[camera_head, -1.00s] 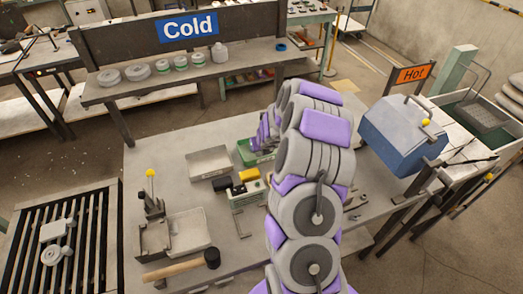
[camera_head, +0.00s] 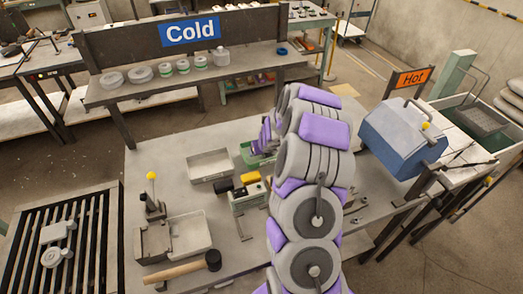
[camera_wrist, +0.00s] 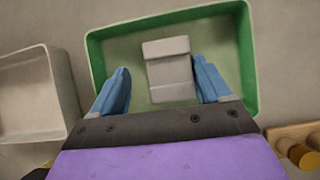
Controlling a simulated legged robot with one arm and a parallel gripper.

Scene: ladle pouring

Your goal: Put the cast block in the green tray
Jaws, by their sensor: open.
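The green tray (camera_wrist: 243,62) fills the middle of the wrist view. In the head view the green tray (camera_head: 246,152) is mostly hidden behind my arm. The cast block (camera_wrist: 168,68), a light grey stepped block, lies inside the green tray in the wrist view. My gripper (camera_wrist: 160,85) is open over the tray, with one blue finger on each side of the block's near end. Both fingers look apart from the block, though how high they are above the tray floor is hard to tell. In the head view the fingertips and the block are hidden.
A pale empty tray (camera_head: 210,165) stands left of the green tray, and another pale tray (camera_head: 190,232) sits nearer. A mallet (camera_head: 180,271) lies at the front. A blue box (camera_head: 403,135) stands by the Hot sign. A black-and-yellow tool (camera_head: 247,183) lies close to my arm.

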